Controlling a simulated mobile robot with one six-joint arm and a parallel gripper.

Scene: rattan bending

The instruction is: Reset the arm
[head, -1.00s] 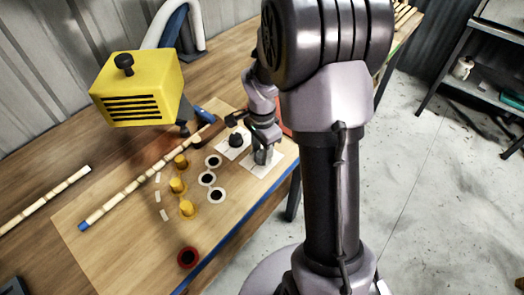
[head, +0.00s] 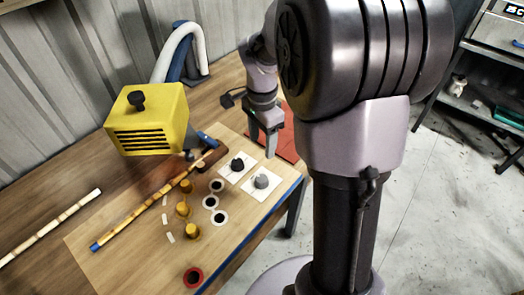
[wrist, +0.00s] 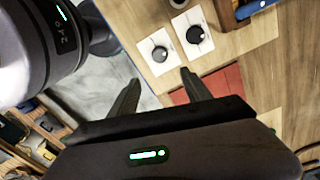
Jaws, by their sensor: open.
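My gripper (head: 262,150) is open and empty in the head view, pointing down above the far right part of the bench. In the wrist view its two fingers (wrist: 157,88) are spread apart with nothing between them. A dark knob (head: 237,164) and a grey knob (head: 261,181) stand on white cards on the board, a little in front of the gripper. Both knobs also show in the wrist view, at the top, beyond the fingertips and apart from them.
A rattan pole (head: 150,208) with a blue end lies on the board (head: 125,255) beside several yellow pegs (head: 183,209). Black-centred white rings (head: 210,202) and a red ring (head: 193,277) lie nearby. A yellow box-shaped device (head: 147,120) stands behind. Red tiles (head: 283,143) lie beyond the cards.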

